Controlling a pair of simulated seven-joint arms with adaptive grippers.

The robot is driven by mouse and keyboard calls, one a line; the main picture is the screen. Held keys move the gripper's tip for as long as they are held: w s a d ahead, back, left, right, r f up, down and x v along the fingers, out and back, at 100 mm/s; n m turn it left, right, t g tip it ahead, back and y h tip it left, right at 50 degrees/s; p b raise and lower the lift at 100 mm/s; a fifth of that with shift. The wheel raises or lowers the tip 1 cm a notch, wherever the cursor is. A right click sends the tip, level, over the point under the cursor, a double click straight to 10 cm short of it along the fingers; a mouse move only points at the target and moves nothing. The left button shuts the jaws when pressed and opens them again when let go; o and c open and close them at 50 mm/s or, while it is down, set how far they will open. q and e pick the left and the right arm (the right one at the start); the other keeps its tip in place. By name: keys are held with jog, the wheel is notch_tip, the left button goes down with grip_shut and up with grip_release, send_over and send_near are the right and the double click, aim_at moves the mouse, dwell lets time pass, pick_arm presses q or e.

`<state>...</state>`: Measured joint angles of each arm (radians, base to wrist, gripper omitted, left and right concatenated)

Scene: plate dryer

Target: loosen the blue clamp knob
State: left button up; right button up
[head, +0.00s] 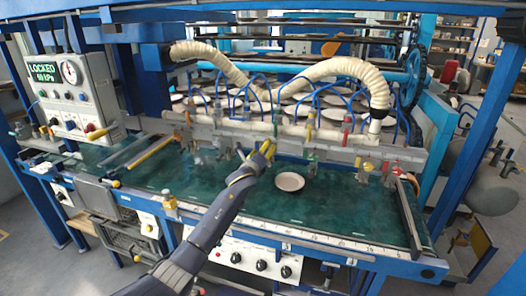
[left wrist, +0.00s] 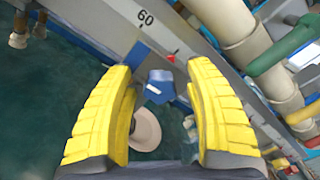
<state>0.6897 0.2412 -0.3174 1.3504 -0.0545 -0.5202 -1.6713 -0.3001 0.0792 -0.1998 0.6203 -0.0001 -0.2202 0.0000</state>
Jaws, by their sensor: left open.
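The blue clamp knob (left wrist: 159,86) shows in the left wrist view, beside the grey rail (left wrist: 185,45) with the number 60 and a red pointer. My left gripper (head: 268,150) is at the rail in the head view, its yellow fingers open. In the left wrist view the left gripper (left wrist: 162,78) has one finger on each side of the knob, with gaps visible between them. I cannot tell how deep the knob sits between the fingers. In the head view I cannot make out the knob near the gripper.
A pale round plate (head: 290,181) lies on the green bed (head: 340,205) just right of the gripper. Green, red and yellow handles and thin blue hoses line the rail. A control box (head: 72,95) reading LOCKED stands at left. The bed's front right is clear.

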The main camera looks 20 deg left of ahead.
pick_arm(q)
jog(key=shift+c, duration=0.2)
grip_shut()
dwell(0.4)
